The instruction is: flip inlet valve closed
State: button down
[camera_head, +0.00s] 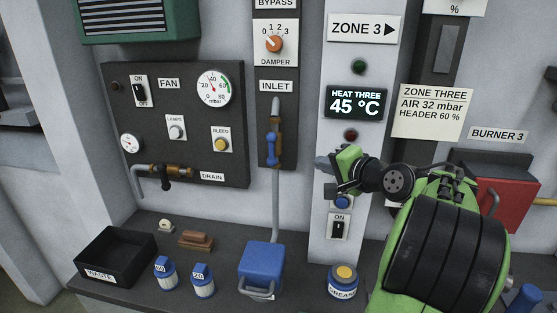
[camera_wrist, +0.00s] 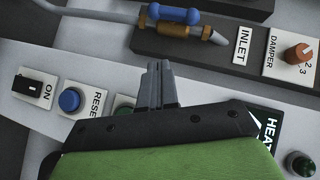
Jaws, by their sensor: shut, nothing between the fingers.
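The inlet valve (camera_head: 272,150) is a brass fitting with a blue lever, on a dark panel under the INLET label (camera_head: 276,86). In the head view its blue lever stands upright, along the grey pipe. In the wrist view the blue lever (camera_wrist: 174,15) lies parallel to the pipe, beside the brass body (camera_wrist: 182,31). My gripper (camera_head: 322,162) is shut and empty, to the right of the valve and apart from it, in front of the ZONE 3 column. In the wrist view my gripper (camera_wrist: 158,68) points toward the valve with a gap between.
A blue button (camera_head: 342,202) and an ON switch (camera_head: 339,227) sit below my gripper. The FAN panel (camera_head: 180,125) is left of the valve. A blue box (camera_head: 262,263), a grease tin (camera_head: 343,280) and a black waste tray (camera_head: 115,257) stand on the shelf below.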

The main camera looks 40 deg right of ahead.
send_near(276, 160)
jog(key=w+d, duration=0.2)
jog(key=d, duration=0.1)
jog(key=w+a, duration=0.1)
jog(key=w, duration=0.1)
jog(key=w+a+f, duration=0.1)
jog(key=shift+w+a+f, duration=0.15)
jog(key=shift+w, duration=0.2)
